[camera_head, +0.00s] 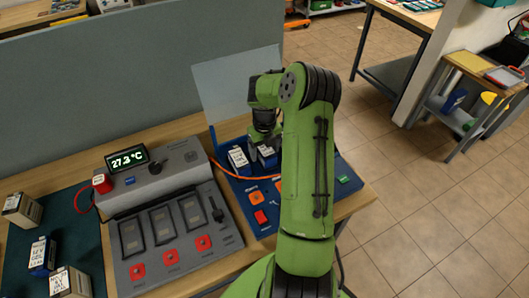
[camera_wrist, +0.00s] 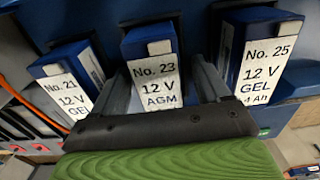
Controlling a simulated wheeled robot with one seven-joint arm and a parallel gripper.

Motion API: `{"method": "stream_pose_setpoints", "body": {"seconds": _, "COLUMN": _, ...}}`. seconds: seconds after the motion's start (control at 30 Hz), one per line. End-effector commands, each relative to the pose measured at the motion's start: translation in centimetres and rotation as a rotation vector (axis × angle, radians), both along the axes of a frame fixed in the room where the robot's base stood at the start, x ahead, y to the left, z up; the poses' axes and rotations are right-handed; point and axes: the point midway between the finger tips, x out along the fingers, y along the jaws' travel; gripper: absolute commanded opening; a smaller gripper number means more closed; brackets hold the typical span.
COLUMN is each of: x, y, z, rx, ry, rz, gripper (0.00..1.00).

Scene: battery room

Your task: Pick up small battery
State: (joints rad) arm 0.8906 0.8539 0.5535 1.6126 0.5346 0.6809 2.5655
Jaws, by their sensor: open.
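Three blue batteries with white labels stand in a row in the wrist view: No. 21 12 V GEL (camera_wrist: 68,88), No. 23 12 V AGM (camera_wrist: 154,75) and No. 25 12 V GEL (camera_wrist: 262,60). My gripper (camera_wrist: 165,85) is open, one finger on each side of No. 23; I cannot tell whether the fingers touch it. In the head view my gripper (camera_head: 265,135) is over the blue station (camera_head: 240,195), with white-labelled batteries (camera_head: 238,158) under and beside it. My arm hides part of the station. Which battery is the small one is not clear.
A grey tester (camera_head: 165,225) reading 27.3 °C stands left of the station. More batteries (camera_head: 40,255) stand on a dark mat (camera_head: 70,225) at far left. An orange cable (camera_head: 225,172) runs to the station. No. 21 and No. 25 stand close outside my fingers.

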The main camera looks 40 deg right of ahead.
Motion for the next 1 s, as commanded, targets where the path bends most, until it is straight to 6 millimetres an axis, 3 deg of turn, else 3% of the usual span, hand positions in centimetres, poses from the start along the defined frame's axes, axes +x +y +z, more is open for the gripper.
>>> {"method": "stream_pose_setpoints", "body": {"seconds": 0.13, "x": 0.0, "y": 0.0, "z": 0.1, "rx": 0.0, "ry": 0.0, "rz": 0.0, "gripper": 0.72}}
{"method": "stream_pose_setpoints", "body": {"seconds": 0.6, "x": 0.0, "y": 0.0, "z": 0.1, "rx": -0.001, "ry": 0.0, "rz": 0.0, "gripper": 0.0}}
{"method": "stream_pose_setpoints", "body": {"seconds": 0.87, "x": 0.1, "y": 0.0, "z": 0.3, "rx": -0.002, "ry": -0.002, "rz": 0.0, "gripper": 0.0}}
{"method": "stream_pose_setpoints", "body": {"seconds": 1.0, "x": 0.1, "y": -0.1, "z": 2.3, "rx": -0.006, "ry": -0.005, "rz": 0.0, "gripper": 0.0}}
